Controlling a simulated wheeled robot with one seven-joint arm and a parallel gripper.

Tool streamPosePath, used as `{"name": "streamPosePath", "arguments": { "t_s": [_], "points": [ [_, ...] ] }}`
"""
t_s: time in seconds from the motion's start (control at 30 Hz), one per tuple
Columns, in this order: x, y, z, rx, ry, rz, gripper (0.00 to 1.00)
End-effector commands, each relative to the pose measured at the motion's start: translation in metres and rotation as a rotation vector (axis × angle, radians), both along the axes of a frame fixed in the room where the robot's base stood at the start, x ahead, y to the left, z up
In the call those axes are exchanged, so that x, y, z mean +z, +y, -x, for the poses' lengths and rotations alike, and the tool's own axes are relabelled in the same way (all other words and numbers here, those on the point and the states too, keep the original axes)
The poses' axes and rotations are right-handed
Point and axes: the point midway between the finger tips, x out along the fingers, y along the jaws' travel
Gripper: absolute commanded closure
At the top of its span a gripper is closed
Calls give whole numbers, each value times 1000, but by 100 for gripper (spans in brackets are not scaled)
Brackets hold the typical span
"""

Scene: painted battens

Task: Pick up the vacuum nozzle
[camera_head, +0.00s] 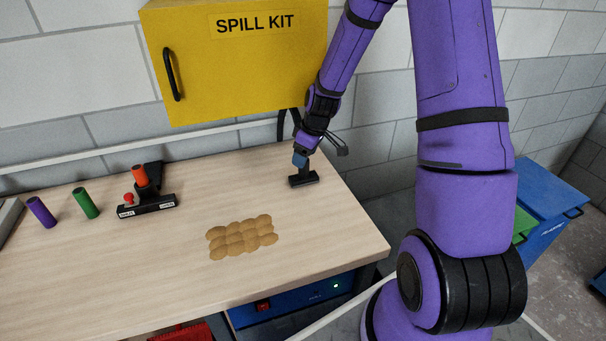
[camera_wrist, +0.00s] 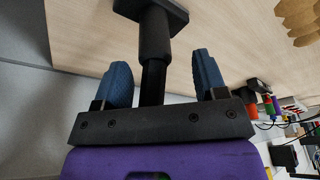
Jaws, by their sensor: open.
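The vacuum nozzle (camera_head: 304,179) is black, with a flat foot resting on the wooden bench near its back right edge and a stem rising from it. In the wrist view its stem (camera_wrist: 155,50) runs up between the two blue fingertips, and part of its foot shows at the top edge. My gripper (camera_head: 301,158) is at the top of the stem. In the wrist view my gripper (camera_wrist: 162,82) is open, with a gap between the stem and each finger. The lower end of the stem is hidden behind the gripper's dark crossbar.
The bench (camera_head: 130,265) also holds a brown lumpy pad (camera_head: 241,238), a black stand with an orange knob (camera_head: 147,202), a green cylinder (camera_head: 86,203) and a purple cylinder (camera_head: 41,212). A yellow spill kit cabinet (camera_head: 235,75) hangs above. Blue bins (camera_head: 549,205) stand at right.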

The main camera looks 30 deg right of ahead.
Motion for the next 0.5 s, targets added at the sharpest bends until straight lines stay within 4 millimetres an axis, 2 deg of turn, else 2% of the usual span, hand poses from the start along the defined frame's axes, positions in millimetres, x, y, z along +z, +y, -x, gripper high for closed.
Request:
{"name": "streamPosePath", "arguments": {
  "t_s": [0.3,0.5],
  "points": [
    [-38,0,-9,0,2,-1,35],
    [-49,2,-12,-1,0,0,35]
  ]
}}
